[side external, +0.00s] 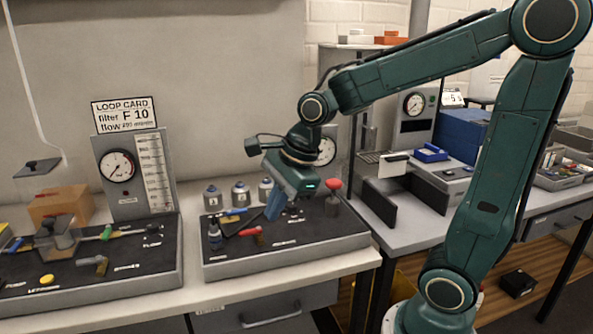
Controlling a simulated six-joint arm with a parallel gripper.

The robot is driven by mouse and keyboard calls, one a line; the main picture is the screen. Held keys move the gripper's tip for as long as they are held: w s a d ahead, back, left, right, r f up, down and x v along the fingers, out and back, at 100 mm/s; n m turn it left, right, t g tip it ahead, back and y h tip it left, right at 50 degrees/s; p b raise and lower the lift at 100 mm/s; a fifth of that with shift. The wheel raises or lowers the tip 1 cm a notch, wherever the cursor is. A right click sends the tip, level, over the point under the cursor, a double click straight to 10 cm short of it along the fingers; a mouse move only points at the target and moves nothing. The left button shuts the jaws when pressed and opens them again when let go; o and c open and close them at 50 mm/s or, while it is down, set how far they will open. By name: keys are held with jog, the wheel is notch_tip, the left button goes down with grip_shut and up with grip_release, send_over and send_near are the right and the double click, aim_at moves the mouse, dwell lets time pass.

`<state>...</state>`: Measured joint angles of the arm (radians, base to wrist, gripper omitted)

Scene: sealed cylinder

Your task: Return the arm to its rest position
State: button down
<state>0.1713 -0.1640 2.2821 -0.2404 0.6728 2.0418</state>
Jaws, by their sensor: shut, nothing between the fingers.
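My gripper (274,210) is at the end of my green arm, pointing down over the middle bench panel (290,262). Its fingers look closed, with nothing seen between them. It hangs just left of a red knob (333,186) and in front of a few small grey canisters (240,193). From this view I cannot tell how far the fingertips are above the panel.
On the right are a blue box (462,132) and a dark upright plate (380,205).

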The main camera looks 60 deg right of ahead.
jog(key=s+r+n+t+h, duration=0.1)
jog(key=s+r+n, duration=0.3)
jog(key=s+n, duration=1)
jog(key=n, duration=0.9)
jog(key=shift+a+h, duration=0.15)
jog(key=shift+h, duration=0.15)
